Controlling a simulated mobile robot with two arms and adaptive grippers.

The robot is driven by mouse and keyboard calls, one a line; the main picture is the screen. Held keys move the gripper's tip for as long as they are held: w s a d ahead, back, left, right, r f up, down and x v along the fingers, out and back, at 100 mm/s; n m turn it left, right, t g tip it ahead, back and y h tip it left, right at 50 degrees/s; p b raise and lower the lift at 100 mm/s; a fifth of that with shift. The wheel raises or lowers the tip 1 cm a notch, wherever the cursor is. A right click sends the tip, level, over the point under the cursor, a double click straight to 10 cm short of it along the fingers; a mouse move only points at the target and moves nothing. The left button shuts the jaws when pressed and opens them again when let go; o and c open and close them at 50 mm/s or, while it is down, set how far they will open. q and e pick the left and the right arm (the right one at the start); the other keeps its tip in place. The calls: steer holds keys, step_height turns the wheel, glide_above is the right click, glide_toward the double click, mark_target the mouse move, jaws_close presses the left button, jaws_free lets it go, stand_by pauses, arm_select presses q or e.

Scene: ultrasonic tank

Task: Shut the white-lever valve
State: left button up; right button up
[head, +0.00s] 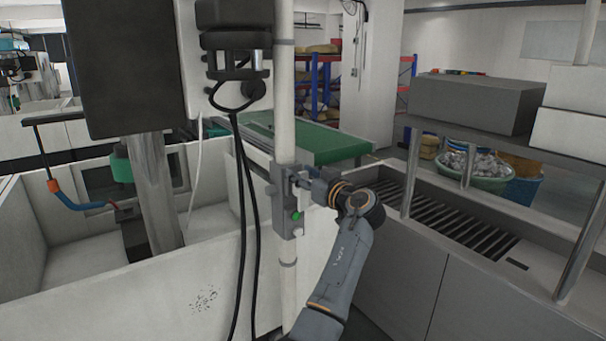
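I cannot make out a white lever or a valve clearly in the head view. The gripper covers part of the box and pipe there. Its fingers are small and dark, so I cannot tell whether they are open, shut or touching anything. My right gripper is not in view.
Black cables (240,220) hang left of the pipe. A white tank (120,290) fills the left. A slatted grey trough (450,212) with metal posts stands right. A green conveyor (330,145) and a basket (478,172) lie behind.

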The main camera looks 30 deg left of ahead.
arm_select(q)
jaws_close()
steer(key=shift+w, duration=0.1)
steer(key=m+b, duration=0.1)
steer(key=m, duration=0.1)
steer(key=w+m+b, duration=0.1)
steer(key=shift+d+f+b, duration=0.2)
steer(key=shift+d+b, duration=0.1)
steer(key=shift+b, duration=0.05)
steer(key=shift+w+d+f+m+b, duration=0.1)
steer(key=shift+w+m+b, duration=0.3)
steer(key=shift+m, duration=0.7)
steer(key=shift+w+d+f+m, duration=0.2)
steer(key=shift+w+f+m, duration=0.35)
steer(key=shift+m, duration=1.6)
steer(key=shift+w+d+f+m, duration=0.25)
steer(key=shift+f+m, duration=0.6)
steer(key=shift+m, duration=1.35)
steer(key=shift+w+d+f+m, duration=0.1)
steer(key=shift+w+f+m, duration=0.5)
steer(key=shift+m, duration=1.55)
steer(key=shift+s+f, duration=0.15)
